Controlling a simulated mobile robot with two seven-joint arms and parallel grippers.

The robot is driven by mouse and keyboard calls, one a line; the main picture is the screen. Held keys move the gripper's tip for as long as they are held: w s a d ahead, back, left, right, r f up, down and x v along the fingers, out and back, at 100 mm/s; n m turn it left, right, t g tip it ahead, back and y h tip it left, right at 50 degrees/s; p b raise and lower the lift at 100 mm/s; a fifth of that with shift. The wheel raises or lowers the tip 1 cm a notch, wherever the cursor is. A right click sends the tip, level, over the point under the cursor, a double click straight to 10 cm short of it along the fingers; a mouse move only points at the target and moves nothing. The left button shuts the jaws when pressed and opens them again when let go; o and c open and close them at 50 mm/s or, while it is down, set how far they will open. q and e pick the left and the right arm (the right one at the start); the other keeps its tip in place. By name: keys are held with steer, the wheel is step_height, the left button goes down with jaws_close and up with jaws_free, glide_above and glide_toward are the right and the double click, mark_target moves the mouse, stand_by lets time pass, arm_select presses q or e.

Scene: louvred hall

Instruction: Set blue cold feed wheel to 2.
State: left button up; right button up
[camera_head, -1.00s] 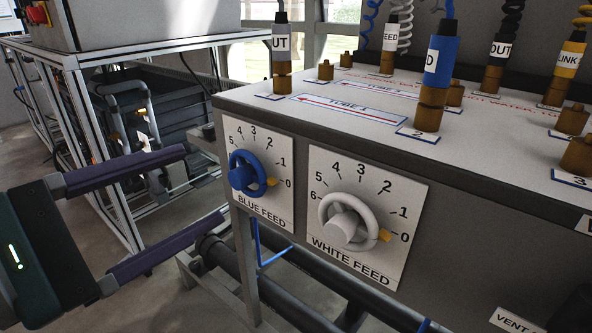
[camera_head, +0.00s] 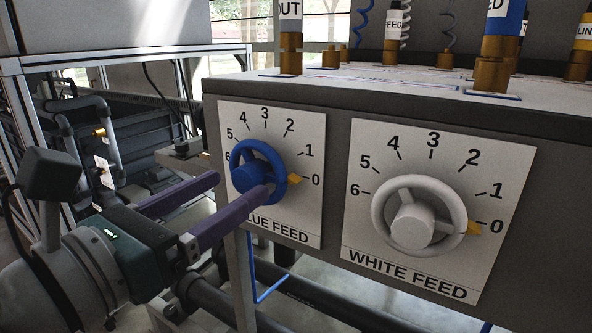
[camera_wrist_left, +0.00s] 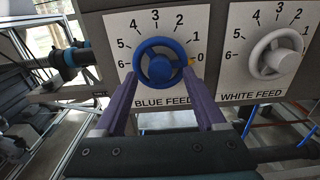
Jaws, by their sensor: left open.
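The blue feed wheel (camera_head: 276,166) is on a white dial plate on the bench front, numbered 0 to 6. Its yellow pointer is at 0. It also shows in the left wrist view (camera_wrist_left: 160,42), beyond my fingertips. My left gripper (camera_head: 240,185) is open, its two purple fingers reaching towards the wheel from the left. In the left wrist view the fingers (camera_wrist_left: 166,80) are spread below the wheel, one on each side. I cannot tell whether they touch it. My right gripper is not in view.
A white feed wheel (camera_head: 377,214) with its pointer at 0 is to the right on the same front. The bench top (camera_head: 250,88) carries labelled hose plugs in brass fittings. A metal frame rack stands at the left. Dark pipes run below the dials.

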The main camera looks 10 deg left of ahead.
arm_select(q)
steer(key=shift+x, duration=1.15)
steer(key=shift+w+f, duration=0.1)
steer(key=shift+f, duration=0.3)
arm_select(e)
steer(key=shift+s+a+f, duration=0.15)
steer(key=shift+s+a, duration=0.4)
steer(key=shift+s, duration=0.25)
arm_select(q)
steer(key=shift+c, duration=0.3)
steer(key=shift+d, duration=0.1)
steer(key=c, duration=1.1)
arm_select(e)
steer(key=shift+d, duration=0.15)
arm_select(q)
steer(key=shift+r, duration=0.25)
